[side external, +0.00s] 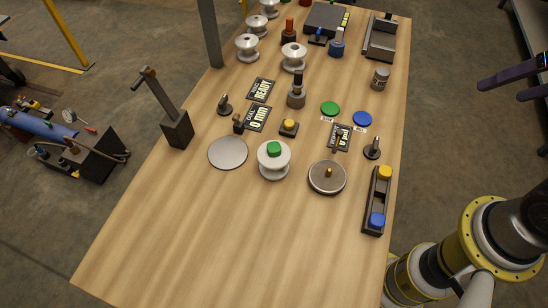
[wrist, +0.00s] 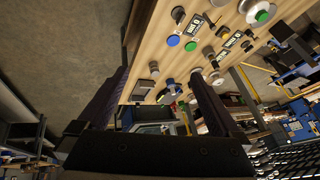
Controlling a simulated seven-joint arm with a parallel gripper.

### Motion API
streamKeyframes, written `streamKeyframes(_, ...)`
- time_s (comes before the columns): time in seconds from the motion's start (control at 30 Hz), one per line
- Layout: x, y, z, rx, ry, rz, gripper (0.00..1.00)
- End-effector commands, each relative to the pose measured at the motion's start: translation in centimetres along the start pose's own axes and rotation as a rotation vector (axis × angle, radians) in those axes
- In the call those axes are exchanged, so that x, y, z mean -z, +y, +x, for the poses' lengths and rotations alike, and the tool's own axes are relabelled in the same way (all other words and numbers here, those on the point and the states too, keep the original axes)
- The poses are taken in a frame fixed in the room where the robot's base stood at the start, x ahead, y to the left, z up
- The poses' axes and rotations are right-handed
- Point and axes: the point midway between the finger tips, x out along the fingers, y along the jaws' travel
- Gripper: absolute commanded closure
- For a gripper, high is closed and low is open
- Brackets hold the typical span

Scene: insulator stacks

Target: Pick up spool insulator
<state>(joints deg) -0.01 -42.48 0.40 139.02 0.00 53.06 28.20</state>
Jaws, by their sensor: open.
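Pale, waisted spool insulators stand at the far left of the table in the side external view, such as one at the left (side external: 247,48) and one to its right (side external: 293,57); more stand behind them. A similar white spool with a green top (side external: 274,161) stands nearer, mid-table. It also appears near the top of the wrist view (wrist: 249,10). My gripper (side external: 485,91) is at the right edge of the side external view, beyond the table's right side and apart from the spools. Its two dark fingers are apart and empty in the wrist view (wrist: 160,76).
A round grey plate (side external: 228,153), a round disc with a knob (side external: 327,177), and a black box with yellow and blue buttons (side external: 376,203) are nearby. A tall lever (side external: 165,105) stands at the left edge. The front of the wooden table (side external: 220,245) is clear.

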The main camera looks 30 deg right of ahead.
Motion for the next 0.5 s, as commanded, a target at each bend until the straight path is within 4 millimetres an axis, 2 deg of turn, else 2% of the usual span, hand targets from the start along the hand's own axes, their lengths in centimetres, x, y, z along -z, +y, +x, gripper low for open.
streamKeyframes(0.13, 3.3, -2.5, -0.7, 0.008, -0.016, 0.318, 0.0)
streamKeyframes(0.27, 6.1, -5.9, -0.2, 0.002, -0.061, 0.574, 0.0)
streamKeyframes(0.37, 8.0, -9.2, 1.1, -0.023, -0.108, 0.756, 0.0)
streamKeyframes(0.5, 9.4, -14.9, 4.2, -0.085, -0.174, 0.976, 0.0)
